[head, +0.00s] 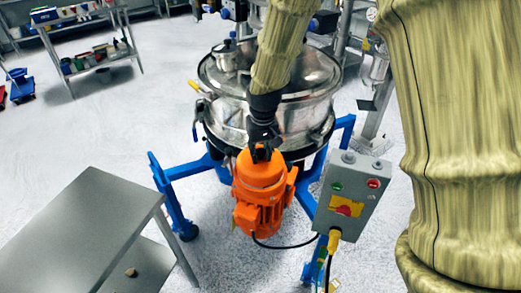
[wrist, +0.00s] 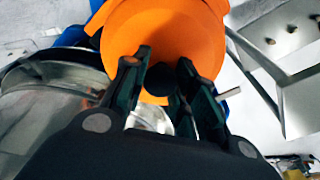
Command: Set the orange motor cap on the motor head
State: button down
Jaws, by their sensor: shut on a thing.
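The orange motor cap (head: 259,169) is in the middle of the head view, at the top of the orange motor (head: 258,215). It looks lined up with the motor head, but I cannot tell whether it is seated or a little above it. My gripper (head: 263,152) comes down from above and is shut on the cap's top. In the wrist view the cap (wrist: 165,32) fills the upper middle, and my gripper's fingers (wrist: 158,78) stand either side of a dark round knob (wrist: 160,77) on it. The motor head is hidden under the cap.
The steel sifter drum (head: 310,118) stands right behind the motor on a blue frame (head: 180,171). A grey control box (head: 347,195) with buttons is close to the motor's right. A steel table (head: 80,230) is at the lower left. Shelves (head: 90,50) stand far back left.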

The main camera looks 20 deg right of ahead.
aim_at(262, 163)
jog(key=shift+f, duration=0.7)
jog(key=c, duration=1.1)
grip_release()
jog(key=shift+c, duration=0.2)
jog(key=shift+r, duration=0.15)
jog(key=shift+r, duration=0.7)
notch_tip(262, 163, up, 12)
jog(key=s+b, duration=0.1)
jog(key=shift+s+f+b, duration=0.25)
jog(key=shift+s+b, duration=0.15)
